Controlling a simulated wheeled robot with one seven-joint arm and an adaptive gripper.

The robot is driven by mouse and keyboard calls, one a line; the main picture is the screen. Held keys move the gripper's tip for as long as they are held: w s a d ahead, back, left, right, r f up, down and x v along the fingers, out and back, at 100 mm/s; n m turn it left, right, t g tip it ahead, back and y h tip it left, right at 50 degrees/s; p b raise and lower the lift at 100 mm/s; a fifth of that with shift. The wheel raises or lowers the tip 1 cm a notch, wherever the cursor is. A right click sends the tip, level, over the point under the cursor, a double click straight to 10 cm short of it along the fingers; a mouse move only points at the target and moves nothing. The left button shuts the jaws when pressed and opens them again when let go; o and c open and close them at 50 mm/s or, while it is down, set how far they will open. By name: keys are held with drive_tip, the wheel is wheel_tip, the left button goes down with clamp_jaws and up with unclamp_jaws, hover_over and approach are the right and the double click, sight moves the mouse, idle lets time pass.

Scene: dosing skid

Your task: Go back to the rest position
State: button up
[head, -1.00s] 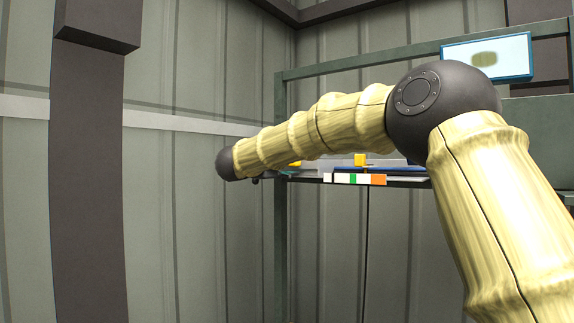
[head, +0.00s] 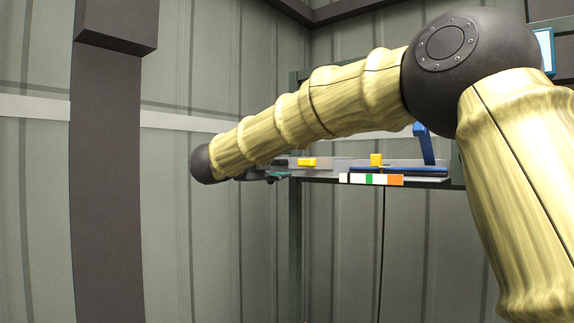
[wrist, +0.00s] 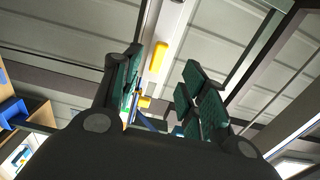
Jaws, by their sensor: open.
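My gripper (wrist: 163,78) is open in the wrist view, with its green-padded fingers spread on either side and nothing between them. In the head view my gripper (head: 268,176) shows only in part below my forearm, near the left end of the skid shelf. The two yellow parts on the shelf, a left one (head: 302,162) and a right one (head: 376,160), are apart from it as far as I can see. A yellow part (wrist: 159,56) also shows beyond the fingers in the wrist view.
The shelf carries a white, green and orange strip (head: 371,179) on its front edge and a blue upright lever (head: 425,145). A dark post (head: 108,170) stands at the left against the ribbed wall. The space below my forearm looks clear.

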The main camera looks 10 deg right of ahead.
drive_tip(key=shift+s+a, duration=0.2)
drive_tip(key=shift+a, duration=0.1)
drive_tip(key=w+f+n+t+y+b, duration=0.1)
drive_tip(key=w+f+n, duration=0.2)
drive_tip(key=f, duration=0.8)
drive_tip(key=w+f+n+t+y, duration=0.1)
drive_tip(key=w+f+n, duration=0.2)
drive_tip(key=f, duration=0.7)
drive_tip(key=s+f+n+y+b, duration=0.1)
drive_tip(key=s+f+n+y, duration=0.25)
drive_tip(key=f, duration=1.15)
drive_tip(key=s+d+f+n+y, duration=0.15)
drive_tip(key=s+f+n, duration=0.3)
drive_tip(key=f, duration=1.15)
drive_tip(key=s+f+n+y+b, duration=0.1)
drive_tip(key=s+f+n+y, duration=0.3)
drive_tip(key=f, duration=1.1)
drive_tip(key=s+d+f+n+g+y+b, duration=0.15)
drive_tip(key=s+f+n+g, duration=0.5)
drive_tip(key=s+f, duration=1.65)
drive_tip(key=s+d+f+n+g+y, duration=0.1)
drive_tip(key=s+f+g, duration=0.2)
drive_tip(key=s, duration=1.1)
drive_tip(key=s+d+f+n+g, duration=0.1)
drive_tip(key=s+f+n+g, duration=0.1)
drive_tip(key=s, duration=1.2)
wheel_tip(320, 180, down, 2)
drive_tip(key=shift+d+f+g+y+b, duration=0.15)
drive_tip(key=shift+d+g+y+b, duration=0.2)
drive_tip(key=shift+g, duration=0.4)
